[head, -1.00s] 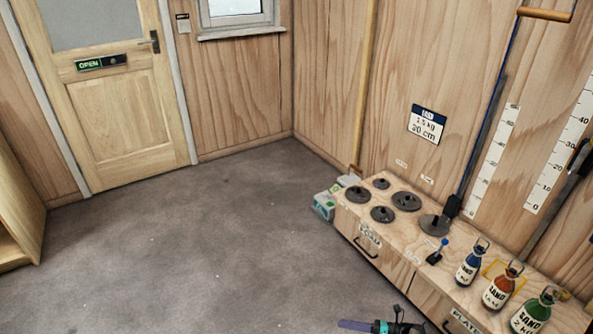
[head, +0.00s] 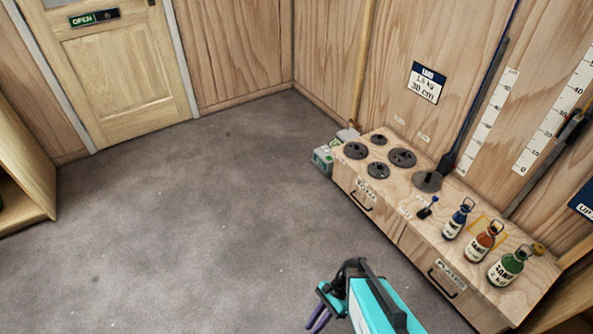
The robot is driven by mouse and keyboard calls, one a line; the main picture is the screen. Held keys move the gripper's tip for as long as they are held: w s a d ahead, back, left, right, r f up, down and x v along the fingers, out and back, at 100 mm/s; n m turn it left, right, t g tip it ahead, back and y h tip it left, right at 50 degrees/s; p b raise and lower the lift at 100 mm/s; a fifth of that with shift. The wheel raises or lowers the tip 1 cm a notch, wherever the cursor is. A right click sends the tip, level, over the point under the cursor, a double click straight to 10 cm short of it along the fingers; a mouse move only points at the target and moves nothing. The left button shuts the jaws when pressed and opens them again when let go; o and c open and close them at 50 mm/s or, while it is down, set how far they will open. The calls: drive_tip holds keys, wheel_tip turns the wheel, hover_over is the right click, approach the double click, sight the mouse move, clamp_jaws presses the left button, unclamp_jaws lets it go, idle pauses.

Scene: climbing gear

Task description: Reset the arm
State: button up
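My arm, teal and black, reaches in from the bottom edge of the head view, right of the middle. My gripper (head: 318,321) has purple fingers that point down and left over the grey floor. The fingers are small and close to the picture's lower edge, so their opening is unclear. No object shows in the gripper. The gripper is left of the wooden bench and apart from it.
A wooden bench (head: 412,226) along the right wall bears several dark discs and blue (head: 457,219), orange (head: 483,243) and green (head: 505,266) sand bottles. Grey-green boxes (head: 323,160) lie at its far end. The floor (head: 190,220) is clear up to the door (head: 120,90).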

drive_tip(key=s+d+n+h, duration=0.2)
drive_tip(key=d+n+h, duration=0.1)
drive_tip(key=d+n, duration=0.2)
drive_tip(key=s+d+r+n+t+h, duration=0.1)
drive_tip(key=d+n+h, duration=0.2)
drive_tip(key=d+n, duration=0.3)
drive_tip(key=shift+s+r+n, duration=0.25)
drive_tip(key=shift+s+n, duration=0.15)
drive_tip(key=shift+n, duration=0.7)
